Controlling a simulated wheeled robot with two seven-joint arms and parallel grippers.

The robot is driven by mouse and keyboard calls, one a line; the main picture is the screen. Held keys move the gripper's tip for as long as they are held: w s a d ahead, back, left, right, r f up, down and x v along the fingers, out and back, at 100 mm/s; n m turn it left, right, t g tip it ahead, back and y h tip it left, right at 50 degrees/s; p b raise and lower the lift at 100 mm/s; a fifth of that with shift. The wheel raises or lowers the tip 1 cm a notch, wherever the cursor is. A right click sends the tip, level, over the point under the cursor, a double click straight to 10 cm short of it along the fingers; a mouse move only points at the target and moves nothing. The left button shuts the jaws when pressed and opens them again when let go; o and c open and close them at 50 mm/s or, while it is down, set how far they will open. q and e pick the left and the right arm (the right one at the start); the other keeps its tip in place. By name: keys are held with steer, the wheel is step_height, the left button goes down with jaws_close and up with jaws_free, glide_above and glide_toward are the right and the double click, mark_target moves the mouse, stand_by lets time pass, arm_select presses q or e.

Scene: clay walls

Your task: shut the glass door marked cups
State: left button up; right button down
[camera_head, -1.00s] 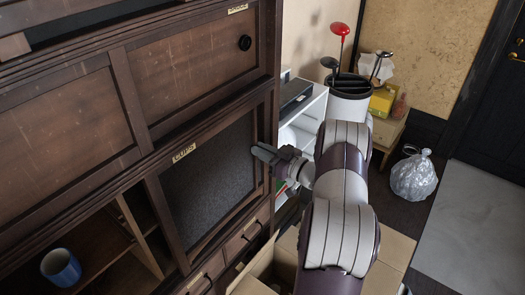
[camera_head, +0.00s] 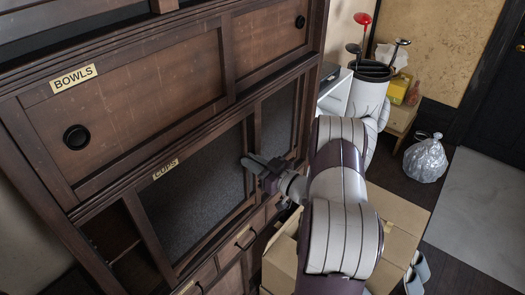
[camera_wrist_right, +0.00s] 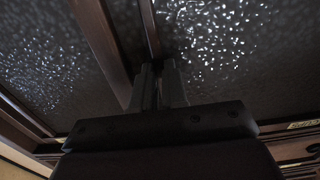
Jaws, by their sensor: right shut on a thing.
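The glass door marked CUPS (camera_head: 195,205) is a dark, textured pane in a brown wooden frame, with a brass label (camera_head: 165,169) at its top. It sits in the middle of the cabinet's lower opening. A dark gap (camera_head: 108,235) shows to its left, with some shelf inside. Another textured glass panel (camera_head: 279,122) shows to its right. My right gripper (camera_head: 252,163) is at the door's right-hand upright, shut on it. In the right wrist view the gripper's fingers (camera_wrist_right: 158,82) close on a thin upright bar between glass panes. My left gripper is not in view.
Above is a wooden door marked BOWLS (camera_head: 145,95) with a round black pull (camera_head: 76,137). Drawers with handles (camera_head: 245,238) lie below. A golf bag (camera_head: 372,75) and plastic bag (camera_head: 425,160) stand to the right.

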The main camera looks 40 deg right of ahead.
mark_target(219, 177)
steer(key=a, duration=0.3)
steer(key=s+a, duration=0.1)
steer(key=a, duration=0.1)
steer(key=s+a+p, duration=0.1)
steer(key=a, duration=0.2)
steer(key=shift+s+a, duration=0.25)
steer(key=shift+a, duration=0.25)
steer(key=shift+f, duration=0.1)
steer(key=shift+s, duration=0.1)
steer(key=c, duration=1.2)
jaws_free()
steer(key=shift+a, duration=0.1)
steer(key=shift+o, duration=0.2)
steer(key=shift+a, duration=0.1)
